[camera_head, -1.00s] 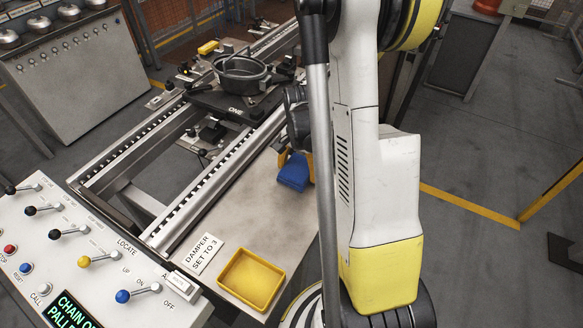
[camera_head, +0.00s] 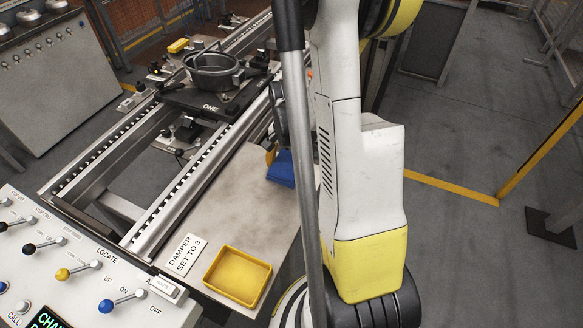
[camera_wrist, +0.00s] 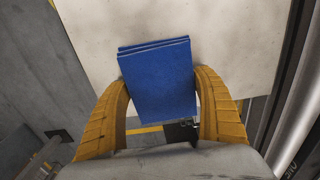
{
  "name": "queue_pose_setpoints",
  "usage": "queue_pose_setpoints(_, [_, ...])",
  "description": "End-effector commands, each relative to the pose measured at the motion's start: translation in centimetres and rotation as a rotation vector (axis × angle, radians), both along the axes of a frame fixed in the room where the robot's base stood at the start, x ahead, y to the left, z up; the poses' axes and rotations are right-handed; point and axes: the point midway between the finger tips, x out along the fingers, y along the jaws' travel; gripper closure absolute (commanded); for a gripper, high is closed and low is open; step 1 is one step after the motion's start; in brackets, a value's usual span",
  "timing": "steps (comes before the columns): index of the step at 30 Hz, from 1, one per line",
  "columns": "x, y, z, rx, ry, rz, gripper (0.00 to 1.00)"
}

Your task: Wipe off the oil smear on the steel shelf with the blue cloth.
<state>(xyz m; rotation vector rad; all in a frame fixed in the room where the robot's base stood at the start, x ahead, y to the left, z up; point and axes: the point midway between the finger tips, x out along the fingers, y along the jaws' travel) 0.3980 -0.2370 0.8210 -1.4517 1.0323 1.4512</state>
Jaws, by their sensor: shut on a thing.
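My gripper (camera_wrist: 160,78) is shut on the blue cloth (camera_wrist: 157,85), a folded pad held between its two orange-yellow fingers. In the head view the cloth (camera_head: 282,169) is at the far right part of the steel shelf (camera_head: 222,212), partly hidden by my arm. In the wrist view the cloth overlaps the pale shelf (camera_wrist: 225,30); I cannot tell whether it touches the surface. The shelf shows faint grey mottling, but I cannot make out a distinct oil smear; part of the surface is hidden by the cloth and my arm.
A yellow tray (camera_head: 237,276) and a "DAMPER SET TO 3" sign (camera_head: 185,255) are at the shelf's near end. A rail conveyor (camera_head: 190,195) with a dark pallet (camera_head: 205,102) runs along its left. A lever panel (camera_head: 70,265) is at lower left. The middle shelf is clear.

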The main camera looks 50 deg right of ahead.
Motion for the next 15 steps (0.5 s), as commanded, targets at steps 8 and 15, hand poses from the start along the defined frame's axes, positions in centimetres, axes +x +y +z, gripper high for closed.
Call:
queue_pose_setpoints(8, [2.1, 0.7, -0.2, 0.001, -0.002, 0.001, 0.46])
queue_pose_setpoints(15, [2.2, 0.7, -0.2, 0.001, -0.003, 0.001, 0.0])
